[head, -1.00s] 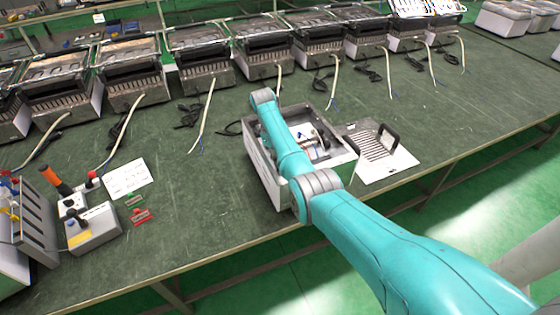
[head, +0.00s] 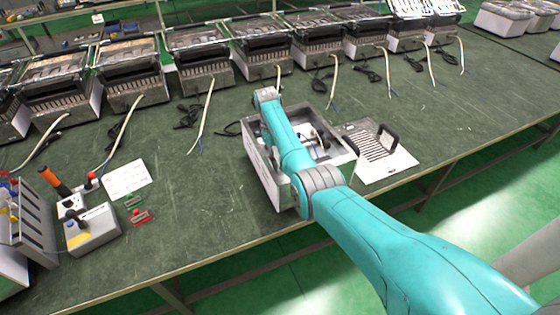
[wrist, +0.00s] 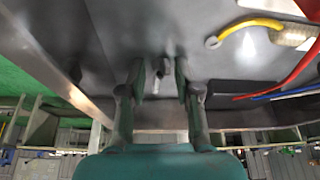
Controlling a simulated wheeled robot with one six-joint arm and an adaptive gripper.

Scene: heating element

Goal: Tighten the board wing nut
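The open metal housing (head: 256,163) stands on the bench under my arm in the head view. In the wrist view its grey inner wall (wrist: 120,20) fills much of the picture. My gripper (wrist: 160,78) is inside or just at the housing, with its two fingers apart. A small pale upright piece (wrist: 155,82) shows between the fingers, with gaps visible beside it. It may be the wing nut or its stud; I cannot tell. In the head view my arm hides the gripper.
A yellow wire with a ring terminal (wrist: 212,42), a red wire (wrist: 285,85) and a black block (wrist: 240,95) lie right of the fingers. A vented panel (head: 400,158) lies beside the housing. Several heater units stand along the back.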

